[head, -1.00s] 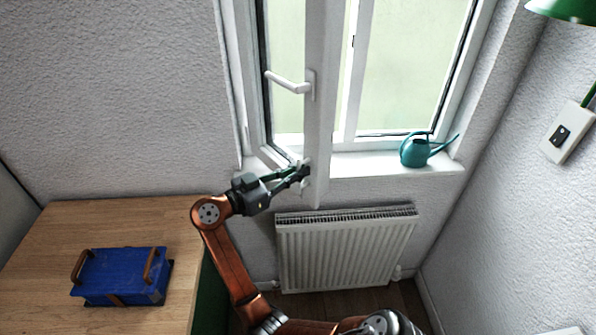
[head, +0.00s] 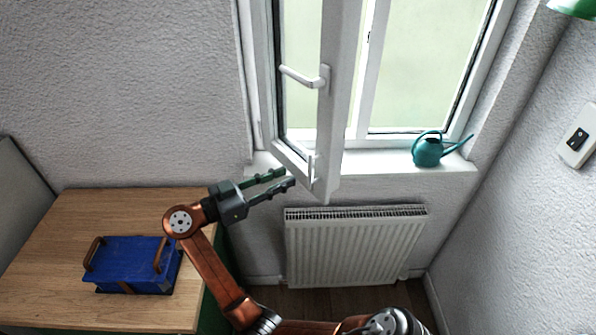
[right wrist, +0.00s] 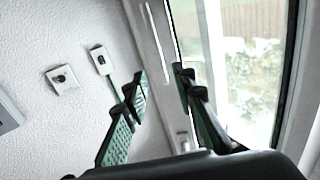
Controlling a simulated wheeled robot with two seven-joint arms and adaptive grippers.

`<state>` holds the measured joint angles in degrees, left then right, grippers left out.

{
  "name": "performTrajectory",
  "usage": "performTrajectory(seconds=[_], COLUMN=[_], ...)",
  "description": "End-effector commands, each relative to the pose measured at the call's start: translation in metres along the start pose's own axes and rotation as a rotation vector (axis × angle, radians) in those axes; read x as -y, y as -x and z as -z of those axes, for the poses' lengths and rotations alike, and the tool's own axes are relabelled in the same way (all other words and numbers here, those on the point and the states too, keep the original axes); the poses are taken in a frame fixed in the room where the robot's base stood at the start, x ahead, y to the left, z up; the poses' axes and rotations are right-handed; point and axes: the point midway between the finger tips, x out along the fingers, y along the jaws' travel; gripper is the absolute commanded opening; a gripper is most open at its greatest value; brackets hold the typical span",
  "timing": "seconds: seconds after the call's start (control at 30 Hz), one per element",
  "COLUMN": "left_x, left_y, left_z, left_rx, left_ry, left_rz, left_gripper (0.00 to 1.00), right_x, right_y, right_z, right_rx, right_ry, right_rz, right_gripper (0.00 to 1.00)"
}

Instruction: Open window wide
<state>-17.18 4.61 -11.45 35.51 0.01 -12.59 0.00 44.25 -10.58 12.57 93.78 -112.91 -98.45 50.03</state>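The white window sash (head: 341,110) stands swung inward from its left side, leaving a gap on its right. Its white handle (head: 305,77) points left across the glass. My right gripper (head: 288,178) is beside the lower part of the sash, on its left. Its two dark green fingers are apart with nothing between them, and they look clear of the sash. In the right wrist view the gripper (right wrist: 161,82) shows the same spread fingers, with window glass (right wrist: 240,60) behind on the right. My left gripper is not in view.
A teal watering can (head: 428,151) stands on the sill, right of the sash. A radiator (head: 355,248) is below the window. A blue case (head: 130,262) with brown handles lies on the wooden table (head: 50,275) at left. A wall switch (head: 578,138) is at right.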

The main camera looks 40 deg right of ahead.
Motion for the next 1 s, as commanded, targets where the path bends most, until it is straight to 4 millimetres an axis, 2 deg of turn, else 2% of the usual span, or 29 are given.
performTrajectory(seconds=[0.13, 0.33, 0.87, 0.93, 1.0], left_x=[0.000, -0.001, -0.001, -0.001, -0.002], left_y=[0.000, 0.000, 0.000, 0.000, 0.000], left_z=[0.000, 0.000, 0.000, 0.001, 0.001], left_rx=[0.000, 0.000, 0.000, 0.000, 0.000], left_ry=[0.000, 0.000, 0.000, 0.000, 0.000], left_rz=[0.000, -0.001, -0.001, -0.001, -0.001], left_gripper=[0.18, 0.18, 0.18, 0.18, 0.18], right_x=[0.001, 0.000, 0.000, 0.000, 0.002], right_y=[0.021, 0.031, 0.030, 0.025, 0.014], right_z=[0.000, 0.000, -0.001, -0.008, -0.026], right_rx=[0.000, 0.000, 0.001, 0.011, 0.035], right_ry=[-0.001, -0.001, 0.001, 0.016, 0.055], right_rz=[0.002, -0.001, 0.000, 0.006, 0.024], right_gripper=[0.25, 0.25, 0.25, 0.25, 0.25])
